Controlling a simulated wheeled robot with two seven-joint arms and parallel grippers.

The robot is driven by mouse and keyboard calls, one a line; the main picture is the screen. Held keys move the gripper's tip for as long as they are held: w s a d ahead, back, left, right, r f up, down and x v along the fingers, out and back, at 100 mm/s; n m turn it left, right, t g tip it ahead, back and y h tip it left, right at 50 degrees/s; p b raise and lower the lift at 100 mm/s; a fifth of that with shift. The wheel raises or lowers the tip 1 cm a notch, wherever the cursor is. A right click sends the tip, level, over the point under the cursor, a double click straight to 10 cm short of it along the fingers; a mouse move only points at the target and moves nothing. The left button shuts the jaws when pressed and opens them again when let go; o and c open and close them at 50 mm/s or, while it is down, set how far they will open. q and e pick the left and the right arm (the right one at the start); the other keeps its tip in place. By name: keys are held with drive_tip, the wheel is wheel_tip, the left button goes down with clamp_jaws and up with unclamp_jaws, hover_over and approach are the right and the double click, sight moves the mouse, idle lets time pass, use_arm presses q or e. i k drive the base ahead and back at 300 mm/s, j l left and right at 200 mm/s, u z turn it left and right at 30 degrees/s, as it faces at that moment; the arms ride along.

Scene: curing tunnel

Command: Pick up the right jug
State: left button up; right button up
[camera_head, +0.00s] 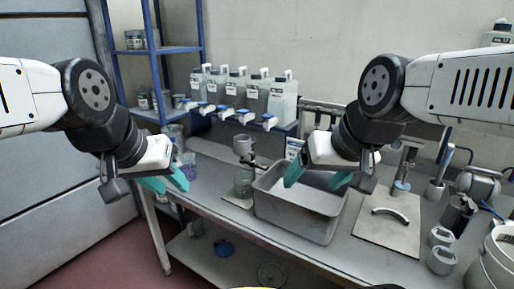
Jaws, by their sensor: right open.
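No vessel is plainly marked as the right jug. A clear jug-like vessel (243,184) stands on the bench left of the grey tub, below a grey cup-shaped part (244,146). Another clear vessel (188,166) stands further left, partly hidden by my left gripper. My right gripper (316,182) is open and empty, its teal fingers wide apart above the grey tub (297,213). My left gripper (173,186) has its teal fingers apart, nothing visible between them, at the bench's left end.
Several dispenser bottles (283,103) with blue-and-white taps line the back. A board with a curved handle (390,214), small grey cups (441,259) and a white bucket (496,262) occupy the right. A blue-framed shelf (163,50) stands at the left back.

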sight(187, 163)
drive_tip(key=u, duration=0.55)
drive_tip(key=i+u, duration=0.15)
drive_tip(key=i, duration=0.7)
